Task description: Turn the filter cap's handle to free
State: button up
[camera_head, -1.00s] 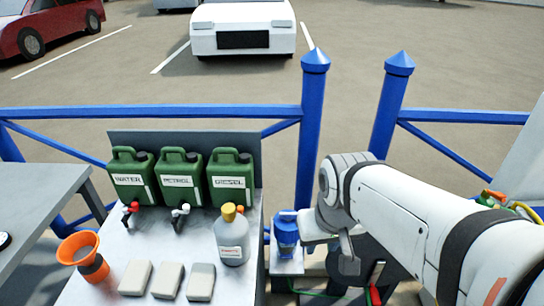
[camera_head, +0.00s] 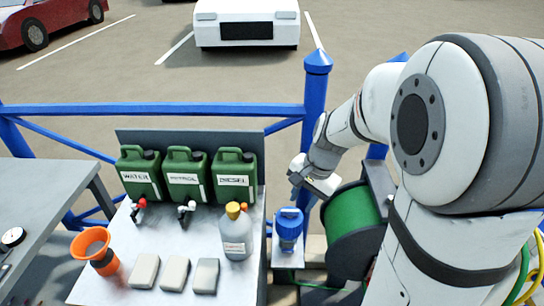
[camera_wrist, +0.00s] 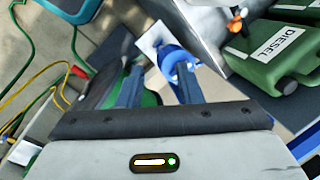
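The blue filter (camera_head: 288,228) stands upright on a small white-topped stand, to the right of the bench with the cans. Its cap is the round blue top (camera_head: 288,216); the handle's angle is too small to tell. My gripper (camera_head: 299,180) is above and behind the filter, apart from it. In the wrist view, my gripper (camera_wrist: 159,80) shows two spread fingers with nothing between them. The blue filter (camera_wrist: 179,62) shows there beyond the fingertips, nearer the right finger and partly hidden by it.
Green cans (camera_head: 186,177), a grey bottle with a yellow cap (camera_head: 235,238) and an orange funnel (camera_head: 92,243) are on the bench to the left. A green hose reel (camera_head: 353,224) is close right of the filter. A blue fence post (camera_head: 315,120) rises behind.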

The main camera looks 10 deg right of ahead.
jog(key=w+d+f+m+y+p, duration=0.1)
jog(key=w+d+f+m+p, duration=0.1)
jog(key=w+f+m, duration=0.4)
jog(key=m+y+p, duration=0.1)
jog(key=m+p, duration=0.1)
jog(key=m, duration=0.3)
send_near(290, 210)
jog(key=f, duration=0.1)
jog(key=x, duration=0.7)
jog(key=shift+w+a+f+p, duration=0.2)
jog(key=shift+a+f+p, duration=0.05)
jog(key=shift+p, duration=0.1)
jog(key=shift+c, duration=0.3)
grip_shut()
